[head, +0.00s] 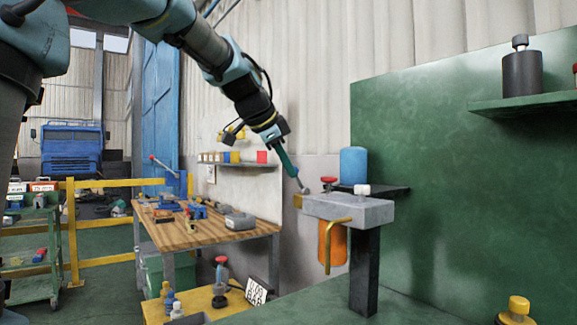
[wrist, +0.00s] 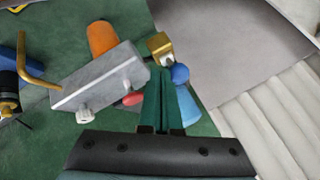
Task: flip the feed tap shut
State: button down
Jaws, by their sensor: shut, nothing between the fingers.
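A grey block (head: 350,209) sits on a dark post. At its left end is a brass fitting (head: 297,201), which looks like the feed tap. In the wrist view this brass fitting (wrist: 160,44) has a small pale metal piece at its near side. My gripper (head: 303,187) reaches down from above, its green fingers closed and empty. In the wrist view the fingertips (wrist: 163,72) lie right beside the pale piece; I cannot tell whether they touch. The tap's handle position is unclear, partly hidden by the fingers.
The block carries a red knob (head: 328,181), a white knob (head: 362,190) and a bent brass pipe (head: 328,245). An orange cylinder (head: 338,246) hangs below; a blue one (head: 353,165) stands behind. A wooden workbench (head: 205,235) with tools is at left.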

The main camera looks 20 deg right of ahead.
jog(key=shift+d+r+y+p, duration=0.2)
jog(key=shift+r+y+p, duration=0.1)
jog(key=shift+p, duration=0.7)
